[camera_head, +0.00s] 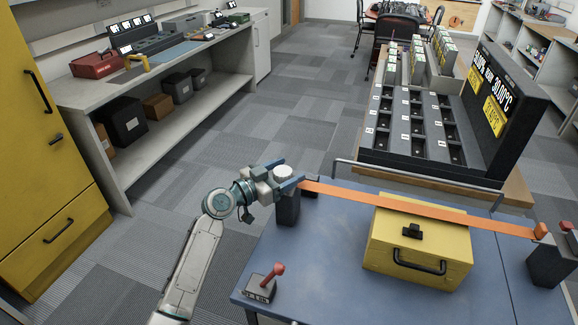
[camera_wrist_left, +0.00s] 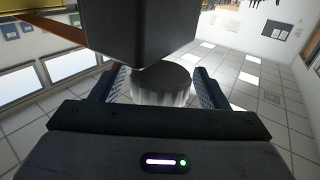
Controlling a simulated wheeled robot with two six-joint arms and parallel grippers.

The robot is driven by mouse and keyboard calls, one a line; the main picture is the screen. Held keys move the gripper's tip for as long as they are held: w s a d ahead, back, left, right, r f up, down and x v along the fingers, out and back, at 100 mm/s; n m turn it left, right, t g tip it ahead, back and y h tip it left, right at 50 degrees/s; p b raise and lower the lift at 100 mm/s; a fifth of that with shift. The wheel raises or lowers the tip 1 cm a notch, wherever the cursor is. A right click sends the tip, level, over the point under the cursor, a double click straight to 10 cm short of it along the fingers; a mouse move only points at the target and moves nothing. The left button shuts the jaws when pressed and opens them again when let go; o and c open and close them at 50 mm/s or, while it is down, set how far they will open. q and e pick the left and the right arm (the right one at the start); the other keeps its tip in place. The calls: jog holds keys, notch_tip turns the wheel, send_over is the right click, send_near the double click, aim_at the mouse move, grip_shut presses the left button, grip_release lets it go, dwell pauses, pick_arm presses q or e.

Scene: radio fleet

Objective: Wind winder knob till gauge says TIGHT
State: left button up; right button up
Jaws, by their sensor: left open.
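The winder knob (camera_head: 284,172) is a pale ribbed round knob on a dark post (camera_head: 288,208) at the left end of the blue table. An orange strap (camera_head: 345,194) runs from this post across a yellow case (camera_head: 417,240) to a dark block (camera_head: 551,262) at the right. My left gripper (camera_head: 290,180) is at the knob, with its jaws apart. In the left wrist view the knob (camera_wrist_left: 160,85) sits between the two open fingers, with gaps showing beside it. I cannot make out a gauge reading TIGHT. My right gripper is out of view.
A small box with a red lever (camera_head: 268,280) stands at the table's front left corner. A black rack (camera_head: 410,125) with a lettered sign stands behind the table. A shelf unit (camera_head: 150,85) and yellow cabinet (camera_head: 40,150) are at left. Carpet between is clear.

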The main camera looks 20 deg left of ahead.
pick_arm(q)
jog(key=shift+w+d, duration=0.35)
jog(key=shift+w, duration=0.2)
jog(key=c, duration=1)
jog(key=shift+f, duration=0.1)
